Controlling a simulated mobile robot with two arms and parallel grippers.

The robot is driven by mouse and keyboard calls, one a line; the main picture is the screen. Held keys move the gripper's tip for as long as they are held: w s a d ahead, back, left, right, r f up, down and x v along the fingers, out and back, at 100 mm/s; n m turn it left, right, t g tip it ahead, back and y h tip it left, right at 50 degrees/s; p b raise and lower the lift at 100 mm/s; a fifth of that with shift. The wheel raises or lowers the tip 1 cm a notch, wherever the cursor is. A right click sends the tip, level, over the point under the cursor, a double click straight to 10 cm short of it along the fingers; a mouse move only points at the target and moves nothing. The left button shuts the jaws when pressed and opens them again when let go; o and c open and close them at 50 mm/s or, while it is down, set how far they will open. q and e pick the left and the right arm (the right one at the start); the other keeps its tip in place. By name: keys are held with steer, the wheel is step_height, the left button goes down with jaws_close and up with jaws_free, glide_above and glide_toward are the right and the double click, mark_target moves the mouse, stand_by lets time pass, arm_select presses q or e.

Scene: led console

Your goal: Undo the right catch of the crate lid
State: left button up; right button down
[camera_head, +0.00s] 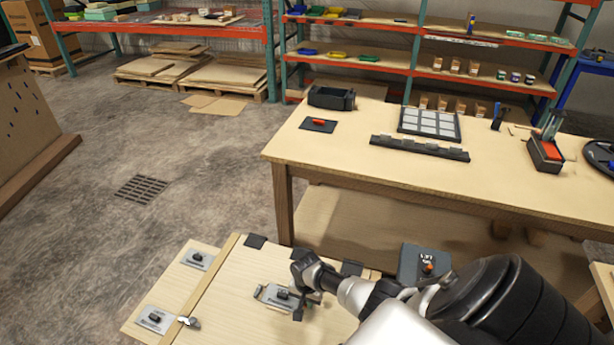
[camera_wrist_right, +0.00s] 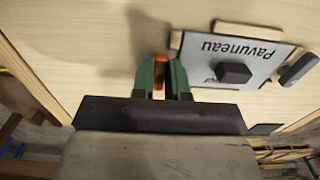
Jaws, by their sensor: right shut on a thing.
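The crate lid (camera_head: 222,292) is a pale wooden panel at the bottom of the head view; it also fills much of the right wrist view (camera_wrist_right: 85,45). My right gripper (camera_head: 299,308) reaches down over it, beside a grey plate with a black knob (camera_head: 270,295). In the right wrist view my right gripper (camera_wrist_right: 162,82) has green fingers shut on a small orange piece (camera_wrist_right: 159,65), seemingly the catch. Most of that piece is hidden between the fingers. Whether the catch is fastened I cannot tell. My left gripper is not in view.
A plate lettered "Pavuneau" (camera_wrist_right: 238,58) with a dark knob lies right of the fingers. A grey box with an orange part (camera_head: 425,263) stands beside my right arm. A workbench (camera_head: 345,160) with trays stands behind. Open floor (camera_head: 120,150) lies left.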

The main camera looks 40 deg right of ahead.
steer(key=shift+d, duration=0.1)
steer(key=c, duration=1.1)
jaws_free()
steer(key=shift+c, duration=0.2)
step_height(320, 180, up, 11)
steer(key=p, duration=0.2)
steer(key=shift+f, duration=0.1)
